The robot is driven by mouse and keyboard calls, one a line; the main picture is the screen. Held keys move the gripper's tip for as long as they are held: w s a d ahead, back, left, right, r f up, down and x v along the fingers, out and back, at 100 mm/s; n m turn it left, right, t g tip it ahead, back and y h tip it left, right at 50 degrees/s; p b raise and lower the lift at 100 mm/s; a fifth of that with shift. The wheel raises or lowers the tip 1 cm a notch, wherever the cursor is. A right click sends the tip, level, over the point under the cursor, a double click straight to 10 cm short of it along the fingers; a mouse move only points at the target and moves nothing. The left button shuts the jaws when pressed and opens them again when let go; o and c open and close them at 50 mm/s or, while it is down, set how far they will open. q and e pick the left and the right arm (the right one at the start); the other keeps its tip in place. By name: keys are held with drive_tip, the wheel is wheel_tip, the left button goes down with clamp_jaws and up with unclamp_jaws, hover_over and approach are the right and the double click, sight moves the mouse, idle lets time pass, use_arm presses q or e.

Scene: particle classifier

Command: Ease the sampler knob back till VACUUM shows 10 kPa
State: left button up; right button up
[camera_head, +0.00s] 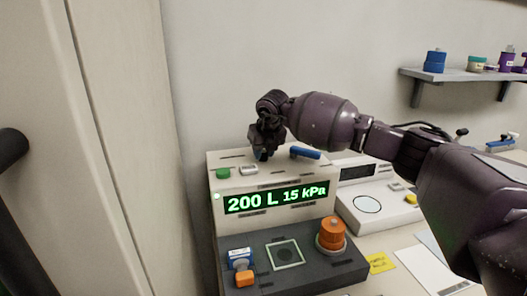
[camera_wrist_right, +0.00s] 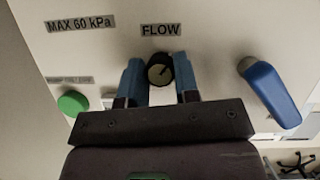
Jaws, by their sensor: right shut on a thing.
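The sampler (camera_head: 290,178) is a pale box on the bench. Its green display (camera_head: 275,198) reads 200 L and 15 kPa. My right gripper (camera_head: 262,152) is over the top of the box, where it hides the knob in the head view. In the right wrist view, a small round dark knob (camera_wrist_right: 159,70) with a pointer mark sits under a FLOW label (camera_wrist_right: 161,30). The two blue fingers of my right gripper are shut on it, one on each side. My left gripper is not in view.
A blue lever (camera_wrist_right: 272,92) stands to the right of the knob, and a green button (camera_wrist_right: 72,103) to the left. A MAX 60 kPa label (camera_wrist_right: 80,24) is above. An orange knob (camera_head: 332,234) stands on the dark front panel. A pale cabinet fills the left side.

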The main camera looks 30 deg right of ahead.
drive_tip(key=o, duration=0.9)
drive_tip(key=p+v, duration=0.1)
drive_tip(key=v, duration=0.9)
drive_tip(key=shift+s+r, duration=0.2)
drive_tip(key=shift+r, duration=0.15)
